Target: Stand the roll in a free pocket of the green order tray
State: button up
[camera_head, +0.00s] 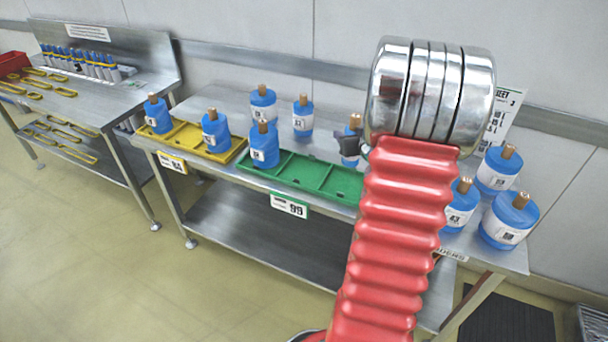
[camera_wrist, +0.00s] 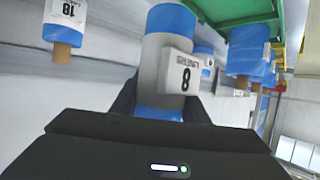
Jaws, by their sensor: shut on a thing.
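My gripper (camera_head: 342,146) is mostly hidden behind my red arm in the head view. It is shut on a blue-and-white roll (camera_head: 351,160) with a brown core on top, near the right end of the green order tray (camera_head: 307,173). In the wrist view the held roll (camera_wrist: 165,55) carries a label reading 8, between my dark fingers (camera_wrist: 160,108). The green tray has a 99 sign in front. One roll (camera_head: 264,146) stands at its left end; its middle pockets look empty. My arm hides part of its right end. Whether the held roll touches the tray cannot be told.
A yellow tray (camera_head: 187,138) with rolls stands left of the green one. Two rolls (camera_head: 263,104) (camera_head: 303,117) stand behind the trays. Several rolls (camera_head: 497,171) stand on the right end of the steel table. Another bench (camera_head: 100,95) is at the far left.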

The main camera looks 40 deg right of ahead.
notch_tip(320, 180, down, 6)
dwell(0.7)
jog(key=shift+f, duration=0.15)
jog(key=shift+f, duration=1.8)
jog(key=shift+f, duration=0.1)
jog(key=o, duration=1.2)
jog(key=shift+o, duration=0.2)
jog(key=shift+a, duration=0.1)
